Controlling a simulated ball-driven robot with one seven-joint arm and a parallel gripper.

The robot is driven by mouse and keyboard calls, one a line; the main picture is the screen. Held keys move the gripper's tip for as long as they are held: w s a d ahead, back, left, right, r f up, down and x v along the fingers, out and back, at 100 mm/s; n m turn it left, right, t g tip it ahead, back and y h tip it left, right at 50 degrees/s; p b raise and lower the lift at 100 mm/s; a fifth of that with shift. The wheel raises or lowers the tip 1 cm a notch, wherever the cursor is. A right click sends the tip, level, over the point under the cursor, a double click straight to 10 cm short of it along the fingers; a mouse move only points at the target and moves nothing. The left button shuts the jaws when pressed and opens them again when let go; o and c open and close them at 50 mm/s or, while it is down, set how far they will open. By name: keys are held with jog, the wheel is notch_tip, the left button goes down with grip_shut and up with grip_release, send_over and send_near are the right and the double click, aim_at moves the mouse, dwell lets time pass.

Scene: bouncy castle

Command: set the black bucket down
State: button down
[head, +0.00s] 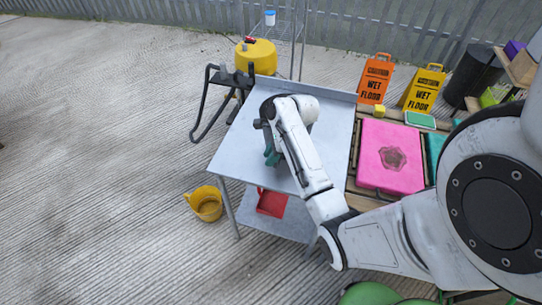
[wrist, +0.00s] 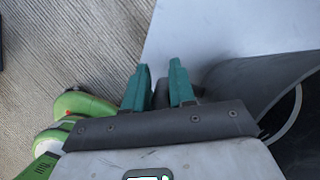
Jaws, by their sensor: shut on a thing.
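My gripper (head: 272,157) is over the left part of the grey metal table (head: 232,152). In the wrist view its two teal fingers (wrist: 160,88) are a small gap apart, with a dark grey piece between them. The black bucket (wrist: 250,82) fills the right side of that view, its dark mouth and a pale curved handle partly showing. My gripper is shut on the bucket at its edge. In the head view my arm hides most of the bucket. I cannot tell whether its base touches the table.
A yellow bucket (head: 206,204) stands on the ground left of the table, and a red container (head: 271,203) is on its lower shelf. A pink pad (head: 390,158) lies to the right. Wet-floor signs (head: 375,80) stand behind. The table's left front area is bare.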

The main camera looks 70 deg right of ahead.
jog(key=shift+w+f, duration=0.1)
jog(key=shift+f, duration=0.1)
jog(key=c, duration=0.9)
grip_release()
jog(key=shift+c, duration=0.2)
